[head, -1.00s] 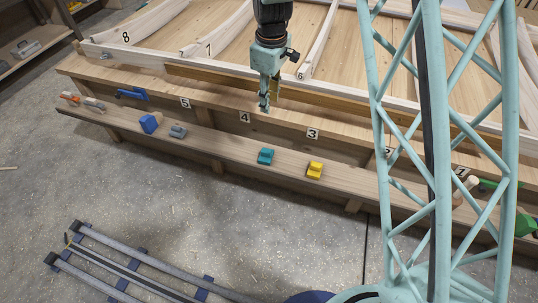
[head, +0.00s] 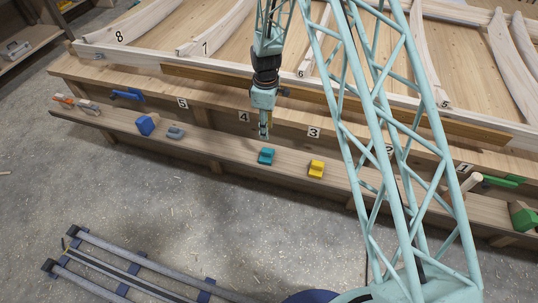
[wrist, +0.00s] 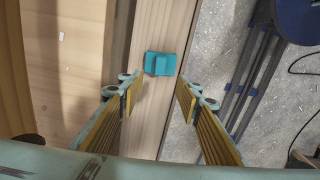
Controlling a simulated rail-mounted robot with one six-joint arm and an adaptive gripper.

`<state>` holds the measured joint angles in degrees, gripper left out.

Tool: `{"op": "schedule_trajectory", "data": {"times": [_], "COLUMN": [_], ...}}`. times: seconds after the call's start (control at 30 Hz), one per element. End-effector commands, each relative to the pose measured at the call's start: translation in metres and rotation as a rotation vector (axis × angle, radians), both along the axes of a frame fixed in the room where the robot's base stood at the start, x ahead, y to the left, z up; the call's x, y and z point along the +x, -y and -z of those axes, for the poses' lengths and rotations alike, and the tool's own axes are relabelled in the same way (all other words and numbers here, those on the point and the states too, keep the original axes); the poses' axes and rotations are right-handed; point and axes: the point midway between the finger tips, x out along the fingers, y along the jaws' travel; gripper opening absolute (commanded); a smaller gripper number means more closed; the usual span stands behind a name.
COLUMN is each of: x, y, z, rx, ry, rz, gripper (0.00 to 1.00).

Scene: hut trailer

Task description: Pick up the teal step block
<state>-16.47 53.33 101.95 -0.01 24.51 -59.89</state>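The teal step block (head: 266,156) sits on the low wooden ledge along the front of the bench. My gripper (head: 264,136) is above the ledge, just behind and above the block in the head view. In the wrist view the teal step block (wrist: 161,64) lies ahead of the fingertips, between their lines. My gripper (wrist: 158,95) is open there, with its yellow-padded fingers spread wide and nothing between them but the ledge below. The block is apart from both fingers.
On the same ledge (head: 215,150), a yellow step block (head: 316,169) stands to the right, and a grey block (head: 175,132) and a blue block (head: 146,124) to the left. The bench with wooden frame pieces rises behind. Floor in front is open apart from rails (head: 130,265).

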Motion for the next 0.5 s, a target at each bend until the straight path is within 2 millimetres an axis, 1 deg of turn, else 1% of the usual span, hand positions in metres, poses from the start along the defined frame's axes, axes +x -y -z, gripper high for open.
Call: {"op": "schedule_trajectory", "data": {"times": [0.03, 0.13, 0.5], "x": [0.0000, 0.0003, 0.0006], "y": [-0.0015, -0.0028, -0.0031], "z": [0.0058, 0.0115, 0.0132], "rx": [-0.001, -0.001, -0.001], "ry": [-0.002, -0.003, -0.003], "rz": [-0.006, -0.014, -0.016], "gripper": [0.32, 0.32, 0.32]}}
